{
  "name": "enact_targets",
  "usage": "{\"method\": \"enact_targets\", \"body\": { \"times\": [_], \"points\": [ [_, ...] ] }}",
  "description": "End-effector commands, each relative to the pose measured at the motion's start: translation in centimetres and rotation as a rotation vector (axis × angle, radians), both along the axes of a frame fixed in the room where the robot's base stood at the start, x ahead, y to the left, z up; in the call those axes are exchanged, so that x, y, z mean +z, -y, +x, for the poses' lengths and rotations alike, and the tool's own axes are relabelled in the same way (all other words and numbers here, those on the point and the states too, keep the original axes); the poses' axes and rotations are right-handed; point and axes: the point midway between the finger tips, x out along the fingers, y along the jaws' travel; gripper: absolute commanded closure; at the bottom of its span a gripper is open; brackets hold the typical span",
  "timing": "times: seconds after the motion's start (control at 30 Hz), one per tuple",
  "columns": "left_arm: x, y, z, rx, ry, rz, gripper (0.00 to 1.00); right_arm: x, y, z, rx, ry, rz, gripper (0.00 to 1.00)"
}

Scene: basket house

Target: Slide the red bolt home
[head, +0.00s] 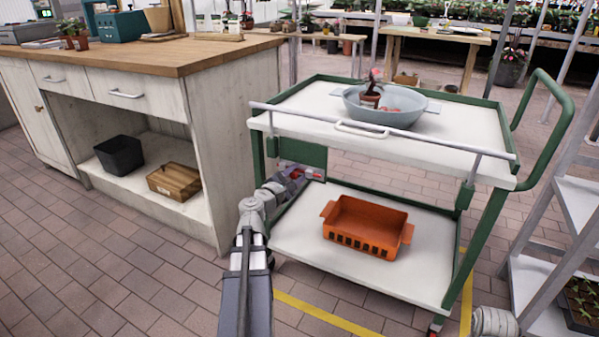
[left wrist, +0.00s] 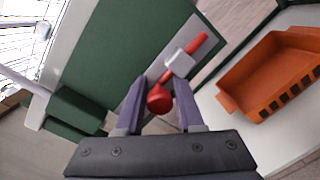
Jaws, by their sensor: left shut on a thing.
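The red bolt (left wrist: 194,46) shows in the left wrist view as a rod with a round red knob (left wrist: 159,99). The rod passes through a pale grey bracket (left wrist: 180,63) and sticks out beyond it. My left gripper (left wrist: 158,92) is shut on the knob, one finger on each side of it. In the head view my left gripper (head: 294,180) is at the left side of the green and white cart (head: 300,110), by a green panel (head: 300,151). There the red of the bolt (head: 306,174) shows only partly past the gripper. My right gripper is out of view.
An orange basket (head: 370,225) stands on the cart's lower shelf. A grey bowl (head: 378,112) with a plant pot is on its top. A wooden-topped bench (head: 130,55) stands at left. A rack (head: 560,220) is at right. Brick floor lies open in front.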

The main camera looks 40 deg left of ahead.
Motion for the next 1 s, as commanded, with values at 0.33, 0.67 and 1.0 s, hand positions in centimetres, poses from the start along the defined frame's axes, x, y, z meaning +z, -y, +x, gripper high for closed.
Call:
{"method": "enact_targets", "body": {
  "times": [0.33,0.67,1.0],
  "points": [
    [0.0,0.0,0.0,0.000,0.002,-0.007,1.00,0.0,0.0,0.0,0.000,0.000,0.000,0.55],
    [0.0,-3.5,-0.7,0.004,0.003,-0.008,1.00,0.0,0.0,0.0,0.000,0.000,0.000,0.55],
    [0.0,-4.0,-1.0,0.005,0.003,-0.009,0.60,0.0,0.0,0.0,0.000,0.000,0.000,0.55]
  ]
}}
